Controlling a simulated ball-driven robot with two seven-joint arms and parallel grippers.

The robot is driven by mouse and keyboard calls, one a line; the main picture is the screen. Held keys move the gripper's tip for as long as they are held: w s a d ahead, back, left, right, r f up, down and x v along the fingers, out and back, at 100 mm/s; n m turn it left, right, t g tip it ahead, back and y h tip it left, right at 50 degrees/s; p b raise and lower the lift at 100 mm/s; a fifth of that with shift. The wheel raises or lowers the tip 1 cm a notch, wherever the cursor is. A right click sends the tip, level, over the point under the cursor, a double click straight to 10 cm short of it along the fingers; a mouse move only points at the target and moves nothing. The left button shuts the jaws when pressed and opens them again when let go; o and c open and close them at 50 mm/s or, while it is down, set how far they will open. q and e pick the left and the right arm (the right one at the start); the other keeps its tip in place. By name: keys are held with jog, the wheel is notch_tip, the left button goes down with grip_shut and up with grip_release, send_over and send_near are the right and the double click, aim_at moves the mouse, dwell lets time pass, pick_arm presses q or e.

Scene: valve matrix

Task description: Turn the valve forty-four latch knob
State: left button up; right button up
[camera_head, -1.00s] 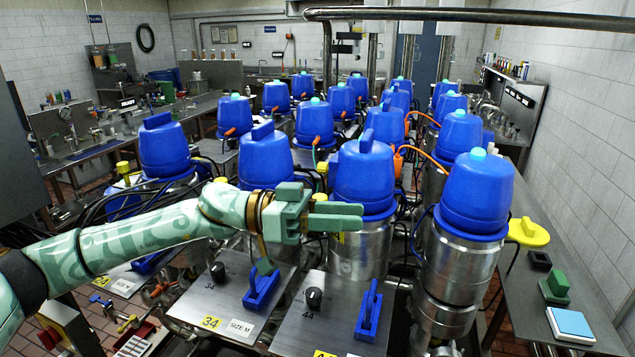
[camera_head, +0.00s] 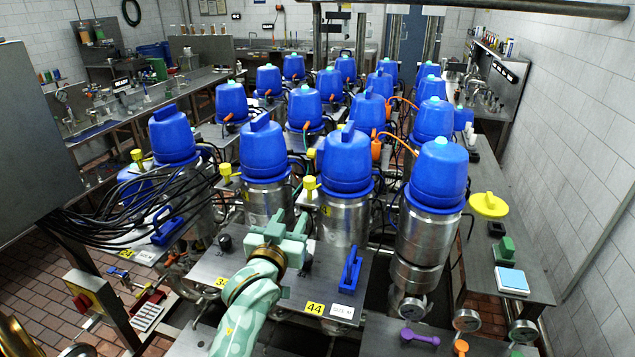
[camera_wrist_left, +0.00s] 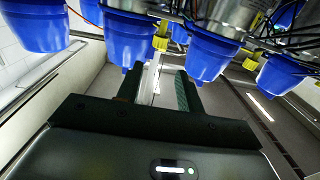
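The valve forty-four panel (camera_head: 330,285) is a grey metal plate with a yellow 44 label (camera_head: 315,308) at its front. A blue upright handle (camera_head: 350,270) stands on its right side. The black latch knob (camera_head: 306,262) is mostly hidden beside my gripper, so its angle cannot be told. My left gripper (camera_head: 289,224) is over the left part of the plate, in front of the steel valve bodies. Its two fingers are apart with nothing between them, as the left wrist view (camera_wrist_left: 157,74) also shows.
Blue-capped steel valves (camera_head: 345,165) stand in rows just behind the plate. The neighbouring black knob 34 (camera_head: 224,243) is on the left. Black cables (camera_head: 130,210) hang at the left. A side bench (camera_head: 525,255) with a yellow paddle (camera_head: 489,205) runs along the right.

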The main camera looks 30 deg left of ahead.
aim_at(308, 185)
pick_arm(q)
jog(key=p+x, duration=0.1)
jog(key=x, duration=1.4)
jog(key=shift+w+a, duration=0.15)
jog(key=shift+w, duration=0.25)
jog(key=shift+r, duration=0.1)
jog(key=c, duration=0.7)
